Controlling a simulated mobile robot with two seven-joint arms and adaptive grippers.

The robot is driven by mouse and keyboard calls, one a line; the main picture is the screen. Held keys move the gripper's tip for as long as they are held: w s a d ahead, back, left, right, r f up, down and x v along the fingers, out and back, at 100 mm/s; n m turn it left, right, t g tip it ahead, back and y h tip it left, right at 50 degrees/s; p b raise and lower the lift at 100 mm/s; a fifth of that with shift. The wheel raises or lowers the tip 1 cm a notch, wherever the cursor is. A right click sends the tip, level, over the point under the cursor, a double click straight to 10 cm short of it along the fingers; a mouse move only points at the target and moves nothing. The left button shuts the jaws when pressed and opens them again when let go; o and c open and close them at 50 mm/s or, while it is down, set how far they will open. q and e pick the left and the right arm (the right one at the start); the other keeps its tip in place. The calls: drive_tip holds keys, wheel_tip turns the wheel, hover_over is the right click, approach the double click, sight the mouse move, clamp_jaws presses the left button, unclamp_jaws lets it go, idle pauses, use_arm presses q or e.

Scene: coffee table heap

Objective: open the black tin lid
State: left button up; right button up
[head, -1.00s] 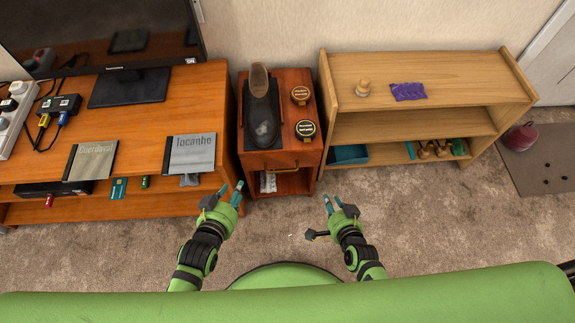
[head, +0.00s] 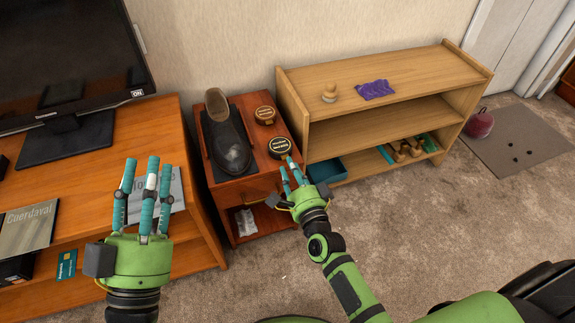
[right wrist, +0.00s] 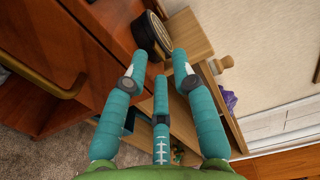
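The black tin (head: 279,147), a round tin with a gold-lettered black lid, lies near the right front edge of the small reddish-brown cabinet. My left gripper (head: 146,168) is open and empty, raised in front of the desk.
A dark shoe (head: 228,140) stands on a black mat left of the tins. A wooden shelf (head: 390,100) stands right of the cabinet, with a purple cloth (head: 375,89) and a small wooden knob (head: 329,94) on top. The desk holds a monitor and books.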

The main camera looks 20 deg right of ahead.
sight(281, 148)
use_arm(q)
drive_tip(key=s+r+t+h, duration=0.1)
drive_tip(key=s+r+m+t+h, duration=0.1)
drive_tip(key=s+r, duration=0.1)
drive_tip(key=shift+d+r, duration=0.2)
drive_tip(key=shift+r, duration=0.1)
use_arm(e)
drive_tip(key=w, duration=0.2)
drive_tip(key=shift+w, duration=0.3)
drive_tip(key=shift+c, duration=0.5)
clamp_jaws()
use_arm(q)
drive_tip(key=shift+w, duration=0.1)
